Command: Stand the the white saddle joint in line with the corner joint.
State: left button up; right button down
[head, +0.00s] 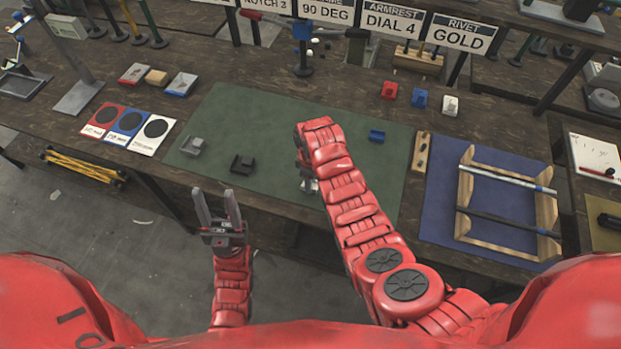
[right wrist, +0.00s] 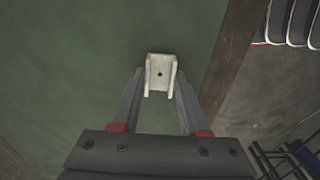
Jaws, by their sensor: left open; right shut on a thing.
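The white saddle joint (right wrist: 160,66) is a small U-shaped channel with a dark hole in its floor, seen between the fingertips of my right gripper (right wrist: 158,88) in the right wrist view. The green mat is below it; I cannot tell whether they touch. In the head view my right arm hides most of that gripper. A grey joint (head: 192,147) and a black joint (head: 242,165) lie on the mat's left half, and a blue one (head: 376,136) on its right. Which is the corner joint is unclear. My left gripper (head: 216,195) is open and empty, in front of the table.
The green mat (head: 262,120) has free room in its middle. A wooden frame with rods (head: 505,205) lies on a blue mat at right. Colored cards (head: 128,125) lie left.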

jog(key=shift+f, duration=0.2)
jog(key=shift+c, duration=2.1)
grip_release()
